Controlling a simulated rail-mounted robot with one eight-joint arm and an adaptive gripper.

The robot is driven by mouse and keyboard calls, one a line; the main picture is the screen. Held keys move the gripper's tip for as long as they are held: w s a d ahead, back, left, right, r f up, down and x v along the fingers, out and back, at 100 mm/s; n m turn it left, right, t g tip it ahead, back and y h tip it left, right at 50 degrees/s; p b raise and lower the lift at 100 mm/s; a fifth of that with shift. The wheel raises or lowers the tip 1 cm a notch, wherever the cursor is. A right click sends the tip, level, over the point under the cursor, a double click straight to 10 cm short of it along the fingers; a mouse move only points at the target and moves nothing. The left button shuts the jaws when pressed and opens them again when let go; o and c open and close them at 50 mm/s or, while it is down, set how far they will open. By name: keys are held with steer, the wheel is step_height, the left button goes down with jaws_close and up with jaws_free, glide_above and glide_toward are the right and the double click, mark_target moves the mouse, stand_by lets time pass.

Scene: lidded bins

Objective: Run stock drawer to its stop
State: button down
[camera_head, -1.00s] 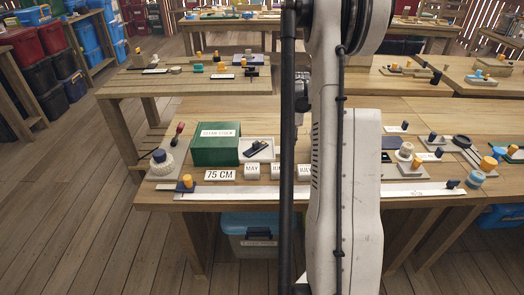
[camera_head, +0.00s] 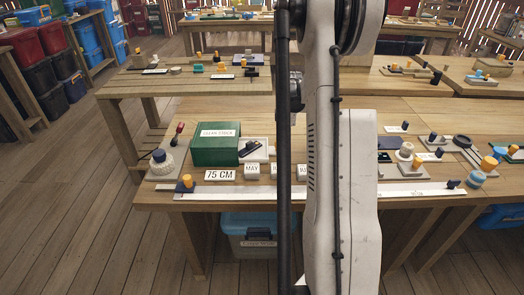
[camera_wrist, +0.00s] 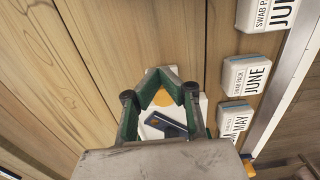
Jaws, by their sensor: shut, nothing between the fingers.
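A green box (camera_head: 215,156) with a white label, which seems to read "CLEAN STOCK", stands on the near bench in the head view. A pale tray (camera_head: 242,141) with a dark item (camera_head: 251,152) on it lies against or close to its right side. I cannot tell whether this tray is the stock drawer. In the wrist view a dark item (camera_wrist: 166,124) on a white surface shows between the green fingers of my gripper (camera_wrist: 161,79). My gripper is shut and empty. In the head view my arm hides part of the bench.
White label blocks stand in a row, one reading "JUNE" (camera_wrist: 247,75). A "75 CM" card (camera_head: 221,175) and a long white strip (camera_head: 235,191) lie near the front edge.

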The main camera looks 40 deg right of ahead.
steer(key=b, duration=0.1)
glide_above(260, 150)
steer(key=w+a, duration=0.1)
steer(key=shift+w+a, duration=0.1)
stand_by(3.8)
steer(key=shift+s+d+b, duration=0.35)
steer(key=shift+s+d, duration=0.2)
steer(key=shift+d, duration=0.05)
step_height(260, 150, up, 7)
steer(key=p, duration=0.3)
stand_by(0.7)
stand_by(0.4)
